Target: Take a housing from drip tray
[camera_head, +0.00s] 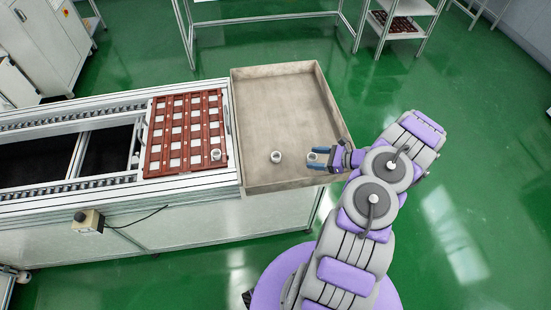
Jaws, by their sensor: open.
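The drip tray (262,90) is a shallow beige tray at the right end of the conveyor. One small white ring-shaped housing (276,157) stands in its lower middle part. A second white housing (312,156) stands near the tray's lower right corner. My gripper (314,159) is open at this second housing, with its bluish fingers reaching in from the right over the tray's edge. The fingers partly hide the housing. I cannot tell whether they touch it.
A reddish-brown pallet (164,131) with light square pockets lies on the conveyor (60,187), left of the tray. Another white housing (215,155) sits at its lower right corner. A small control box (89,220) is on the conveyor's front. The tray's upper part is empty.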

